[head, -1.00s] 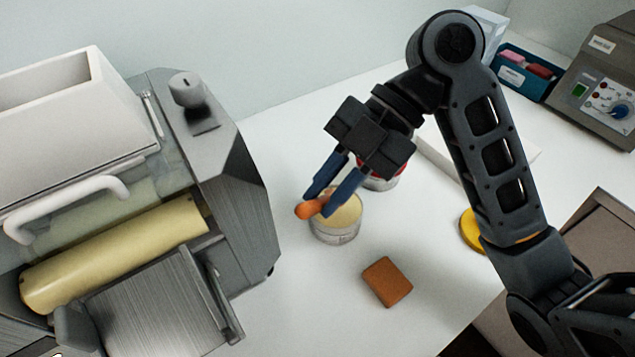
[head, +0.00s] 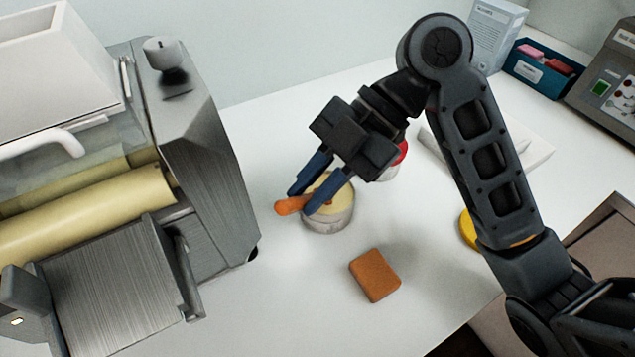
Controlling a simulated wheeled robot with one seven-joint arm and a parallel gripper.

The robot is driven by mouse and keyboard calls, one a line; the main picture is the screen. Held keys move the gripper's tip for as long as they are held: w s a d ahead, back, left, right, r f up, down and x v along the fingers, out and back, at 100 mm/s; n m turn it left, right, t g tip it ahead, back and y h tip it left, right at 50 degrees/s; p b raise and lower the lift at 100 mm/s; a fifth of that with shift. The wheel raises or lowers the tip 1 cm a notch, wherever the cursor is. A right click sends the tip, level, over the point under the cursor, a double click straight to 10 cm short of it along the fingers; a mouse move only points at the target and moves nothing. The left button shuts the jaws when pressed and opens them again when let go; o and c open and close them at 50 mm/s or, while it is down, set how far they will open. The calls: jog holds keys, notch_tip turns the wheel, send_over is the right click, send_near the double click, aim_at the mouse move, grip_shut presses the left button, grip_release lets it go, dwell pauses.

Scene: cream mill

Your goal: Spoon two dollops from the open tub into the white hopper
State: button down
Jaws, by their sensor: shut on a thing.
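The open tub (head: 328,218) stands on the white table in the middle of the head view, with pale cream showing at its top. My gripper (head: 312,195) is over the tub, shut on the orange handle of the spoon (head: 290,206). The handle sticks out to the left past the tub's rim. The spoon's bowl is hidden behind the fingers, so I cannot tell whether it is in the cream. The white hopper (head: 85,85) sits on top of the steel mill at the upper left, only partly in view.
The steel mill (head: 190,130) with cream rollers (head: 95,215) fills the left. A brown block (head: 375,275) lies in front of the tub. A red-topped container (head: 393,165) stands behind my gripper. A yellow round thing (head: 467,230) is beside my arm. Table between mill and tub is clear.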

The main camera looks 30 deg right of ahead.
jog(key=shift+r, duration=0.15)
jog(key=shift+r+p, duration=1.9)
jog(key=shift+r, duration=0.8)
